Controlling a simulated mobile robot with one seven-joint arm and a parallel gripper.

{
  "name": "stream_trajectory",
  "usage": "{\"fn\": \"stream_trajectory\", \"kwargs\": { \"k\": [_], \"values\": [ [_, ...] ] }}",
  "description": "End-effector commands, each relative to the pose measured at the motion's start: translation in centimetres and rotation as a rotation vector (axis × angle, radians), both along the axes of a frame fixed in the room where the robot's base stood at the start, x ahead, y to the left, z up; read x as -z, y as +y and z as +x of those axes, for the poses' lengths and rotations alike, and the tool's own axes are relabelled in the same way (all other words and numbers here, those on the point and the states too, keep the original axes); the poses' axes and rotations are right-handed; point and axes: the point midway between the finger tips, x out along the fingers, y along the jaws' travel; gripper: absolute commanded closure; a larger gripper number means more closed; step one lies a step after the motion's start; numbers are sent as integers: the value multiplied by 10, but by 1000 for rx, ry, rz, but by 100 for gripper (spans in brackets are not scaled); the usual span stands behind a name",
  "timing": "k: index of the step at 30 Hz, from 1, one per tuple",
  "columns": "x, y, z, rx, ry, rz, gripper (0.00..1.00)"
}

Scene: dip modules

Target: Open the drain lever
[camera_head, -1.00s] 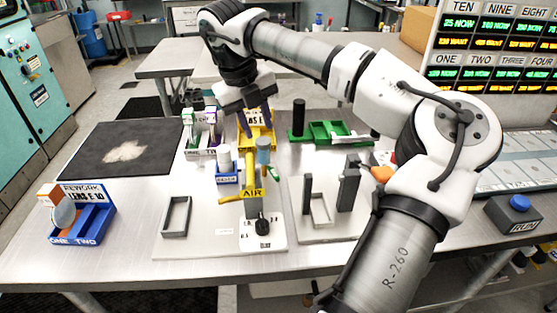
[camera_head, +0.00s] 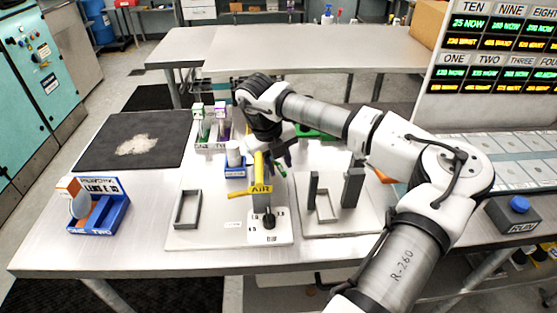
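A yellow lever marked AIR (camera_head: 259,189) sticks out to the left on an upright yellow fixture standing on a white base plate (camera_head: 225,233). A black knob (camera_head: 269,222) is below it. I can read no drain label. A small green part (camera_head: 284,173) shows just right of the fixture and may be a lever. My gripper (camera_head: 288,160) is low behind and right of the fixture's top, close to the green part. Whether it touches that part, and whether its fingers are apart, I cannot tell.
A second plate (camera_head: 340,222) with dark grey uprights (camera_head: 353,188) stands to the right. A grey frame (camera_head: 187,208) lies at left. Behind are a blue holder (camera_head: 235,172), a vial rack (camera_head: 208,147) and a green tray (camera_head: 318,133). A blue bin (camera_head: 98,216) is far left.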

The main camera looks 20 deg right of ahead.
Motion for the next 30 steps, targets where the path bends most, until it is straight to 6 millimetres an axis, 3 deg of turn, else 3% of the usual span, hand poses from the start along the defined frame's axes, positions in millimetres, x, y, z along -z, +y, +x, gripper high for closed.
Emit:
{"fn": "stream_trajectory", "kwargs": {
  "k": [6, 14, 30],
  "values": [
    [1, 0, 0, 0, 0, 0, 68],
    [0, 0, 0, 0, 0, 0, 100],
    [4, -4, 1, -111, -3, -1, 100]
  ]
}}
